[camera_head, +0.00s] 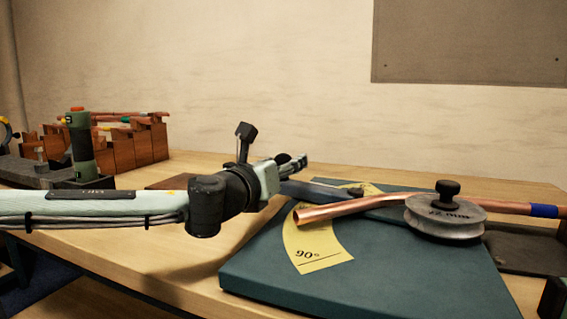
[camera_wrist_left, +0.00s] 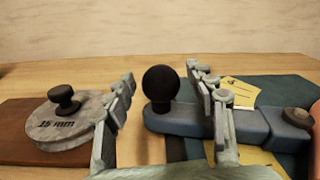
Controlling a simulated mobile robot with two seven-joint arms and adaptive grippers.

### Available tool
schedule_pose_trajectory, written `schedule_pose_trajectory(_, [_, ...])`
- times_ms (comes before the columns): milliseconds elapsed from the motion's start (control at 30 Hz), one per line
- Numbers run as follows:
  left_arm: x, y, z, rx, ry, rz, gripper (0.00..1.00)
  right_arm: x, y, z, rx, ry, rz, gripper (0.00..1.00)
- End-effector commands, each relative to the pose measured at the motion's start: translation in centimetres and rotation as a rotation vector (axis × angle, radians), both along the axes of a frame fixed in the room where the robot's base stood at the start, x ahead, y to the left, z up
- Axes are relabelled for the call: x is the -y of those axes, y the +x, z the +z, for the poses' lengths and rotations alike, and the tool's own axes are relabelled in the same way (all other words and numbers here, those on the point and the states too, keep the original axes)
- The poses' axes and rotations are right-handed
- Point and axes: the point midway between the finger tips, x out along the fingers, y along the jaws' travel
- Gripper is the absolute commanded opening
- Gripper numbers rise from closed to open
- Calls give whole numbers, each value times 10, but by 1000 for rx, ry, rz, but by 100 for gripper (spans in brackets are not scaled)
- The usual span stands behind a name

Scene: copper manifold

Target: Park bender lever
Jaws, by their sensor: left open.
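The bender lever is a blue-grey bar (camera_head: 312,190) lying over the dark teal bender base (camera_head: 375,270). My left gripper (camera_head: 291,165) is open at that end of the lever. In the left wrist view its fingers (camera_wrist_left: 162,95) stand on either side of the knob, with a gap showing to each. A copper tube (camera_head: 350,207) runs past the grey 22 mm wheel (camera_head: 445,215). My right gripper is not in view.
A yellow angle scale marked 90° (camera_head: 312,245) lies on the base. A loose grey 15 mm wheel (camera_wrist_left: 70,122) rests on a brown board left of the gripper. A wooden rack (camera_head: 125,145) and a green tool (camera_head: 79,145) stand at the left. Bare table lies left of the base.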

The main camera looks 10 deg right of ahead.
Motion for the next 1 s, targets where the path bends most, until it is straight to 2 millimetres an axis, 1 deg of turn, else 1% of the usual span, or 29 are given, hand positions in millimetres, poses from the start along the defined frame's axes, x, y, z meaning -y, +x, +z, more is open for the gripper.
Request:
schedule_pose_trajectory(100, [3, 4, 0, 1, 1, -2, 56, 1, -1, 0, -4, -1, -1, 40])
schedule_pose_trajectory(300, [3, 4, 0, 0, 0, -1, 56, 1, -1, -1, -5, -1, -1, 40])
schedule_pose_trajectory(333, [3, 4, 0, 0, 0, -1, 54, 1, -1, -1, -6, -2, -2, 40])
schedule_pose_trajectory(767, [3, 4, 0, 0, 0, -1, 1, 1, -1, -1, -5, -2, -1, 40])
schedule_pose_trajectory(1000, [3, 4, 0, 0, 0, -1, 0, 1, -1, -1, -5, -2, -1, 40])
